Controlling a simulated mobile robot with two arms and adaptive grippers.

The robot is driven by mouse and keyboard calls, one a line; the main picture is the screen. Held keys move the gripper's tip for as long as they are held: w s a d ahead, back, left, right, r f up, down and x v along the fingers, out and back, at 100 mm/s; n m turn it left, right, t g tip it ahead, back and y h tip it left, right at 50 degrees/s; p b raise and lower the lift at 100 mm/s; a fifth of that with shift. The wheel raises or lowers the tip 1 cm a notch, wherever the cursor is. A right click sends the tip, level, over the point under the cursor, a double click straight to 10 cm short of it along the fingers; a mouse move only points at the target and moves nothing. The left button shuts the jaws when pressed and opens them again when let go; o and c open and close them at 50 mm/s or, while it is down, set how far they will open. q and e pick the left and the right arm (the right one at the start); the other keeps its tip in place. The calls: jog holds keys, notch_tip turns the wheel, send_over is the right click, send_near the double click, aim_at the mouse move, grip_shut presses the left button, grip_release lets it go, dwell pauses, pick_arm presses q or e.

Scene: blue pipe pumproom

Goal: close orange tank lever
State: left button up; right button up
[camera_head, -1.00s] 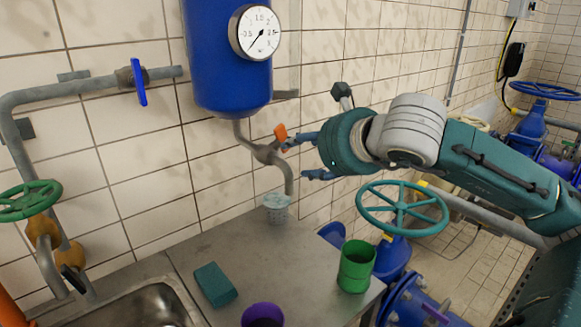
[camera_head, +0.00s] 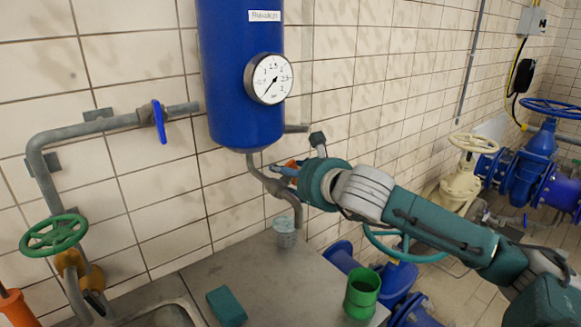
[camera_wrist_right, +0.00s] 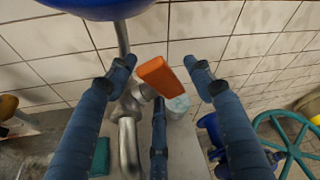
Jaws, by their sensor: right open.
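The orange lever (camera_wrist_right: 161,77) sits on the valve of the grey drain pipe (camera_head: 279,189) under the blue tank (camera_head: 240,75). In the right wrist view it lies between the spread fingers of my right gripper (camera_wrist_right: 160,72), which is open. In the head view the lever (camera_head: 291,164) is largely hidden behind the right gripper (camera_head: 284,172), whose fingers reach the valve from the right. I cannot tell whether any finger touches the lever. My left gripper is out of view.
A cup (camera_head: 286,238) stands below the pipe's end. A green container (camera_head: 362,293) and a teal sponge (camera_head: 226,306) are on the grey counter (camera_head: 262,270). A blue lever (camera_head: 159,121) and green handwheel (camera_head: 54,235) are at left. Blue pipes and handwheels stand at right.

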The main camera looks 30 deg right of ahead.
jog(key=shift+w+f, duration=0.1)
jog(key=shift+w, duration=0.05)
jog(key=c, duration=1.2)
jog(key=shift+r+g+p, duration=0.3)
jog(key=shift+g+p, duration=0.1)
jog(key=shift+p, duration=0.35)
jog(key=shift+h, duration=0.3)
jog(key=shift+f+g+p, duration=0.3)
jog(key=shift+g+p, duration=0.05)
jog(key=shift+g, duration=0.05)
jog(key=o, duration=1.2)
